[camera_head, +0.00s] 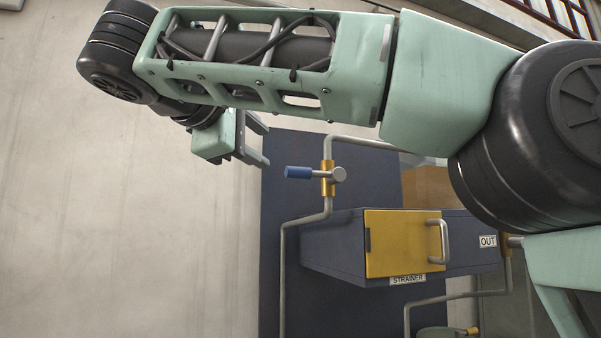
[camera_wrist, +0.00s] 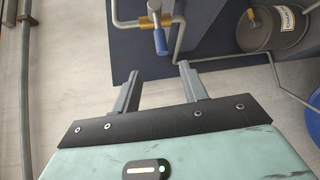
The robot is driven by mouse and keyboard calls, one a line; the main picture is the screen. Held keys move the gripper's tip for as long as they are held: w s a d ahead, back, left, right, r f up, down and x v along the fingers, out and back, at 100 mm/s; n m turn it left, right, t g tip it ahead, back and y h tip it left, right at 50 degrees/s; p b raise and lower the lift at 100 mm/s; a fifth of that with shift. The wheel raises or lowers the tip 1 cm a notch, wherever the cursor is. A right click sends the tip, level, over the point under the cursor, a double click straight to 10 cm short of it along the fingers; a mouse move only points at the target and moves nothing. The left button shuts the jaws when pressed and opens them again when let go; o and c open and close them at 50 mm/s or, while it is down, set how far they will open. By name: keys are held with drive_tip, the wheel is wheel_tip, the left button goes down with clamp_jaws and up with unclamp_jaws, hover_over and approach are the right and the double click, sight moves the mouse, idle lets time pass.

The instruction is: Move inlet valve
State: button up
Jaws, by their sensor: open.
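The inlet valve (camera_head: 328,177) is a yellow brass body on a grey pipe with a blue-ended lever pointing left in the head view. In the wrist view the valve (camera_wrist: 154,20) is at the top, and its blue handle (camera_wrist: 161,41) points toward my gripper, between the lines of the two fingers. My gripper (camera_head: 266,143) is up and to the left of the valve in the head view. In the wrist view my gripper (camera_wrist: 156,78) has its two fingers spread and nothing between them. The fingers are apart from the handle.
A dark blue strainer box (camera_head: 332,240) with a yellow door (camera_head: 403,243) stands right of and below the valve. Grey pipes (camera_head: 283,262) run along the blue panel (camera_head: 278,185). A labelled drum (camera_wrist: 272,28) is at upper right in the wrist view. Pale floor is open at left.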

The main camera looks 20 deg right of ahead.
sight(295, 169)
drive_tip(key=p+x, duration=0.4)
drive_tip(key=x, duration=1.2)
drive_tip(key=shift+w+d+f+p, duration=0.15)
drive_tip(key=shift+w+d+p, duration=0.15)
drive_tip(key=shift+w+d, duration=0.05)
clamp_jaws()
